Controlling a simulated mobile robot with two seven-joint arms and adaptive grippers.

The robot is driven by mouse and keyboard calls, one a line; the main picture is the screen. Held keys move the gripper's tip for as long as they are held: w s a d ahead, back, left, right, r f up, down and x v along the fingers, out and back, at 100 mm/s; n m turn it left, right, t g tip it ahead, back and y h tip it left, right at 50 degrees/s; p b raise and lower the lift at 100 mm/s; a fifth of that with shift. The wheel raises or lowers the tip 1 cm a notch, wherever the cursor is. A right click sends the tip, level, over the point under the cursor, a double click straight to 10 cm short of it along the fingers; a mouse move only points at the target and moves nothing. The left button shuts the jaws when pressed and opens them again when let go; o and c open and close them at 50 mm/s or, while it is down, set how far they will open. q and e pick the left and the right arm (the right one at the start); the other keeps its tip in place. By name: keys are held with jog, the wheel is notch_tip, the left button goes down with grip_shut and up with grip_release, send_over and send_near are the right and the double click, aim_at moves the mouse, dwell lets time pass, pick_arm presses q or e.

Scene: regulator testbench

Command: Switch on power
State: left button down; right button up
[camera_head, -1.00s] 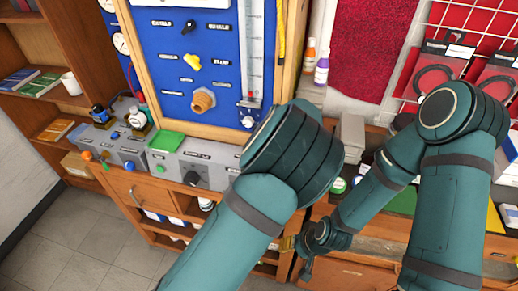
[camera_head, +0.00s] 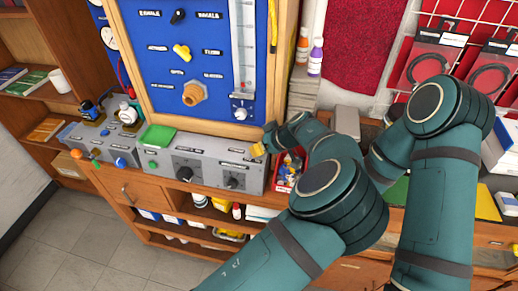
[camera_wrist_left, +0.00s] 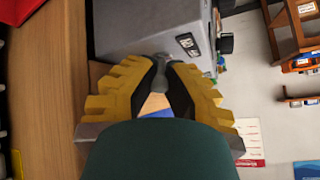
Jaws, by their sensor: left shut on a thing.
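A grey control box (camera_head: 215,160) with dark knobs stands on the wooden bench below the blue regulator panel. My left gripper (camera_head: 258,150) has yellow fingers and is at the box's right end. In the left wrist view, the box (camera_wrist_left: 130,22) lies just beyond the fingertips, with dark switch-like parts (camera_wrist_left: 188,44) on its near face. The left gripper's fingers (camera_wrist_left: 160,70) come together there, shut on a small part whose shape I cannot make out. Which position any switch is in cannot be told. My right gripper is hidden behind the left arm.
The blue panel (camera_head: 205,58) with a yellow knob rises behind the box. A red bin (camera_head: 287,170) of small items sits right of the gripper. Two small bottles (camera_head: 316,58) stand on the right. Floor at the lower left is free.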

pick_arm(q)
jog(key=c, duration=1)
grip_release()
jog(key=v, duration=1.2)
